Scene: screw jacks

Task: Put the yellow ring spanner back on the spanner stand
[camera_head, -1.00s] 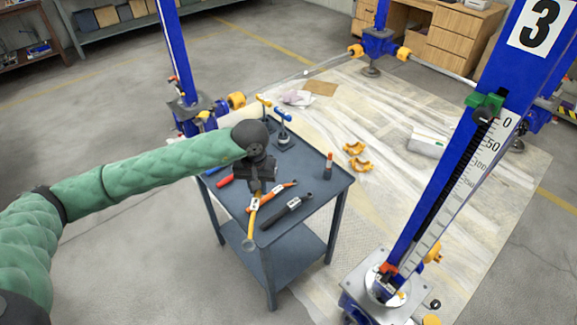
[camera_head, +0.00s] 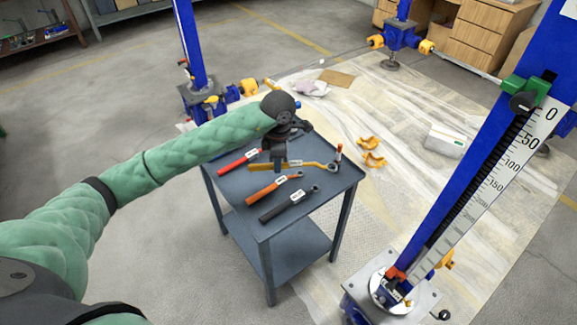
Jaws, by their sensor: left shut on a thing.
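The yellow ring spanner (camera_head: 312,165) lies crosswise over the cart top, its ring end to the right. My left gripper (camera_head: 280,164) points down and is shut on it near the middle. I cannot tell how far the spanner is above the cart. The spanner stand is mostly hidden behind my gripper at the cart's far side; a blue tip (camera_head: 298,104) and a yellow piece (camera_head: 269,85) show there. My right gripper is not in view.
The grey cart (camera_head: 335,192) carries a red spanner (camera_head: 238,161), an orange one (camera_head: 273,188) and a black one (camera_head: 289,204). A small orange-topped upright item (camera_head: 339,153) is near the right edge. A blue jack column (camera_head: 470,160) stands right.

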